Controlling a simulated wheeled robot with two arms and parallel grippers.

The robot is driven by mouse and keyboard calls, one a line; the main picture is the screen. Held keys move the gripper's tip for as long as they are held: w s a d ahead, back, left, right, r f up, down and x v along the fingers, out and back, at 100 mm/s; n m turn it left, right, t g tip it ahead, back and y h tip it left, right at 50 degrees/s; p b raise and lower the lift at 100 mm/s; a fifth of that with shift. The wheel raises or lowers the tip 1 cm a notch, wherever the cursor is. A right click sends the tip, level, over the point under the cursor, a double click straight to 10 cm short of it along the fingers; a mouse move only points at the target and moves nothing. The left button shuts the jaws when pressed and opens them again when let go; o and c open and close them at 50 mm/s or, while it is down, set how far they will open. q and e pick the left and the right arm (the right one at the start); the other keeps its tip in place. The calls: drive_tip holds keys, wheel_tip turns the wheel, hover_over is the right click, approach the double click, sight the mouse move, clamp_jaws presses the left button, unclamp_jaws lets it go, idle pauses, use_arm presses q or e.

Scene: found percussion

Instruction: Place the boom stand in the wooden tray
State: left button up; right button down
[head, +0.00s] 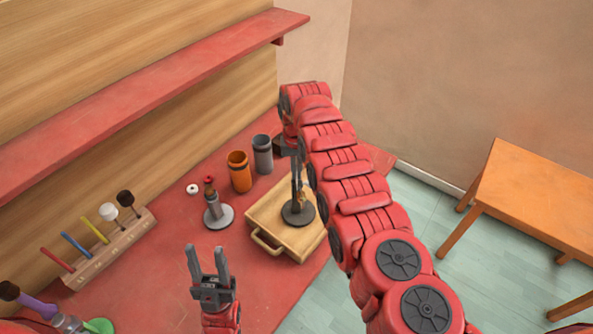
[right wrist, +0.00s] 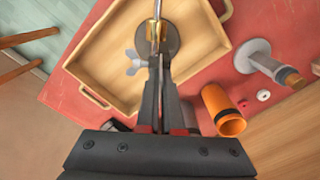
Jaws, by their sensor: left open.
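The boom stand (head: 298,213) has a dark round base and a thin upright pole with a brass-coloured part. It stands roughly upright within the wooden tray (head: 263,243); I cannot tell whether its base touches the tray floor. The right wrist view shows its brass part (right wrist: 155,30) above the round base, inside the tray walls (right wrist: 92,95). My right gripper (head: 297,165) reaches down over the tray, its fingers (right wrist: 161,75) nearly together around the thin pole. My left gripper (head: 208,262) is open and empty over the red table, left of the tray.
A grey stand with a round base (head: 219,218), an orange cup (head: 239,172), a grey cup (head: 263,156) and a white ring (head: 192,188) are near the tray. A wooden rack (head: 108,250) holds several mallets at left. A red shelf (head: 140,100) overhangs the back.

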drive_tip(key=shift+f, duration=0.2)
drive_tip(key=c, duration=1.1)
unclamp_jaws()
drive_tip(key=shift+r, duration=0.1)
drive_tip(key=shift+o, duration=0.2)
